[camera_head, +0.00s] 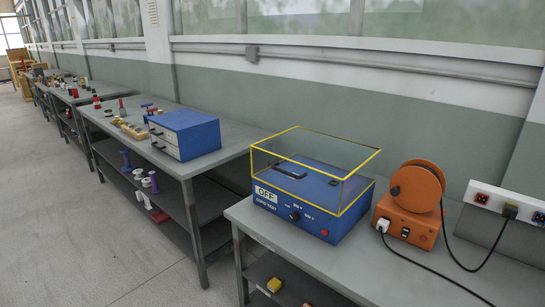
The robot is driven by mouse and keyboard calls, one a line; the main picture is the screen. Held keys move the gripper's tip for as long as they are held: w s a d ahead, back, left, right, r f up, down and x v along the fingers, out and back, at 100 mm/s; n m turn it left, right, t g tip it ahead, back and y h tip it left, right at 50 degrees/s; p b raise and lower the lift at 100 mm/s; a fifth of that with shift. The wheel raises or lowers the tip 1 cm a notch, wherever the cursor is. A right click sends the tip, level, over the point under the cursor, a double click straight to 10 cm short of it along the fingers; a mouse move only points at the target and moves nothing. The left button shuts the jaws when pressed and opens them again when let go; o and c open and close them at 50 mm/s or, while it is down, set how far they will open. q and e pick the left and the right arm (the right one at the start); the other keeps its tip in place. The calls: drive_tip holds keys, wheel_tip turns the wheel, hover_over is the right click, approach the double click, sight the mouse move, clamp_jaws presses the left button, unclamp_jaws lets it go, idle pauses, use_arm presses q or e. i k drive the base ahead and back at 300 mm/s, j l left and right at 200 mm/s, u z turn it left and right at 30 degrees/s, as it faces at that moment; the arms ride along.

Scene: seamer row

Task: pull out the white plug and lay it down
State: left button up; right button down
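The white plug (383,224) sits at the lower left front of the orange reel unit (414,229) and appears to be plugged into it. A black cable (432,270) runs from the plug down and right across the bench. A dark plug (510,211) with a brownish top is in the white socket strip (491,198) at the right. A second black cable (467,267) loops from near the reel up to it. Neither of my grippers is in view.
A blue tester (322,221) marked OFF, with a yellow-framed clear cover (315,165), stands just left of the reel unit. The grey bench (350,270) is bare in front of them. Another bench with a blue box (185,133) lies to the left.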

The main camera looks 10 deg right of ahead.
sight(383, 224)
drive_tip(key=i+j+z, duration=0.15)
drive_tip(key=z, duration=0.2)
drive_tip(key=i+j+z, duration=0.15)
drive_tip(key=j+z, duration=0.2)
drive_tip(key=i+j+z, duration=0.1)
drive_tip(key=z, duration=0.2)
drive_tip(key=i+j, duration=0.1)
drive_tip(key=j, duration=0.3)
drive_tip(key=i+j+z, duration=0.1)
drive_tip(key=j, duration=0.3)
drive_tip(key=i+j, duration=0.1)
drive_tip(key=j, duration=0.35)
drive_tip(key=i+j+z, duration=0.1)
drive_tip(key=j, duration=0.3)
